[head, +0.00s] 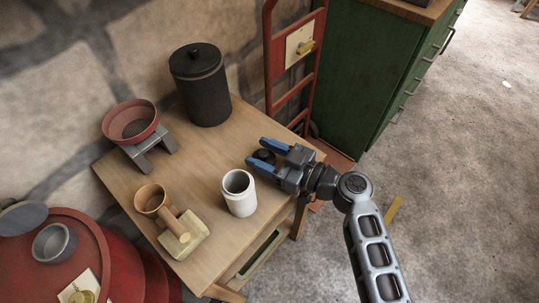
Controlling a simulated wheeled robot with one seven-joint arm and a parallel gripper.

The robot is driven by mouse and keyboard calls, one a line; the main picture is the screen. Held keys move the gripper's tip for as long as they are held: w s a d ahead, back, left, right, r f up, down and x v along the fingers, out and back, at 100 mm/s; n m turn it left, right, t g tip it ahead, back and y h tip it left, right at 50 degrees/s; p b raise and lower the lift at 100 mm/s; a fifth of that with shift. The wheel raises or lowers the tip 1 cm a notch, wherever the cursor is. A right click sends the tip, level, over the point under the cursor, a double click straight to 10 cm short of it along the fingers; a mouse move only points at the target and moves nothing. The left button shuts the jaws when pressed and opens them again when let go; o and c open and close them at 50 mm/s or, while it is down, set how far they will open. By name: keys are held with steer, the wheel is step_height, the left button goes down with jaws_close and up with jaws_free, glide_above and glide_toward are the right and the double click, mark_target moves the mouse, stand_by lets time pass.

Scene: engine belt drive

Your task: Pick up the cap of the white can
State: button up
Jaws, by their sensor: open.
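The white can (239,195) stands upright and open-topped on the wooden table, near its front right part. A small dark round cap (264,156) lies on the table behind and to the right of the can. My gripper (256,153) comes in from the right, with its two blue fingers open and pointing left. The cap shows between the fingers, partly hidden by them. I cannot tell whether a finger touches it.
A black lidded canister (203,88) stands at the back of the table (190,150). A red bowl on a grey stand (131,122) is at the back left. A wooden cup (151,199) and mallet (183,237) are front left. A red hand truck (292,60) stands behind.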

steer(key=shift+w+a, duration=0.1)
steer(key=shift+w, duration=0.1)
steer(key=c, duration=0.4)
jaws_close()
steer(key=shift+r+b, duration=0.2)
steer(key=shift+b, duration=0.15)
